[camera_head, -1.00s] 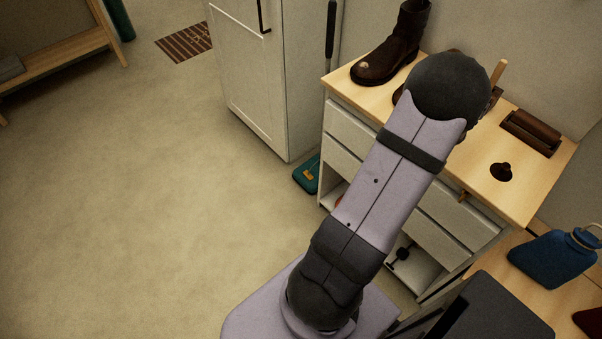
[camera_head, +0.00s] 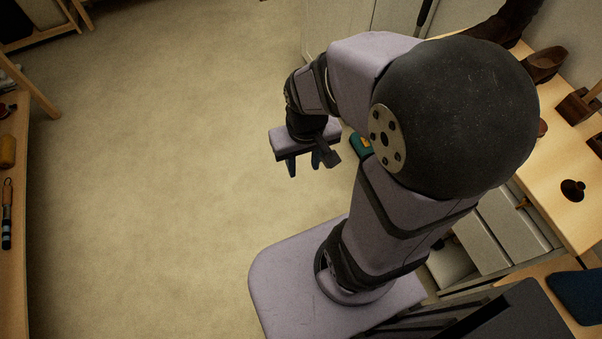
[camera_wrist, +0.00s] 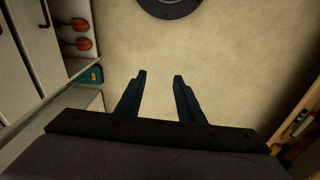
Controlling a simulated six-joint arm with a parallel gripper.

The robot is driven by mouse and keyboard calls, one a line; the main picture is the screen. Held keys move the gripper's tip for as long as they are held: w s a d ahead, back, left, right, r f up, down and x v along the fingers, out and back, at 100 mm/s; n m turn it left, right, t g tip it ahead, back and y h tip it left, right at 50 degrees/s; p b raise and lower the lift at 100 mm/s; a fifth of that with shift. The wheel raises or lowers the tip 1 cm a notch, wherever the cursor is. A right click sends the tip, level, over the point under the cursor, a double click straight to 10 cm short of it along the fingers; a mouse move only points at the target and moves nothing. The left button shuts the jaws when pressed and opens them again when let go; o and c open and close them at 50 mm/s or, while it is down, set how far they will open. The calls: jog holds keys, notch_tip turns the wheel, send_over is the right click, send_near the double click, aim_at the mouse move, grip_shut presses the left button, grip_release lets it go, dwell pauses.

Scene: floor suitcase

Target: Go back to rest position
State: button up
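My gripper (camera_head: 303,163) hangs at the end of my folded arm, above the bare floor and left of the cabinet, pointing down. In the wrist view its two dark fingers (camera_wrist: 160,78) stand apart with only floor between them. It is open and holds nothing. No suitcase shows in these frames.
A wooden-topped drawer cabinet (camera_head: 561,188) with boots and small items stands at the right. A teal item (camera_head: 361,145) lies on the floor by it. A shelf (camera_head: 18,250) runs along the left edge. The floor (camera_head: 160,170) between is clear.

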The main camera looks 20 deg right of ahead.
jog(key=s+a, duration=0.2)
jog(key=shift+s+n+g, duration=0.4)
notch_tip(320, 180, up, 15)
jog(key=p, duration=1.4)
jog(key=shift+f+p, duration=0.15)
jog(key=shift+p, duration=0.2)
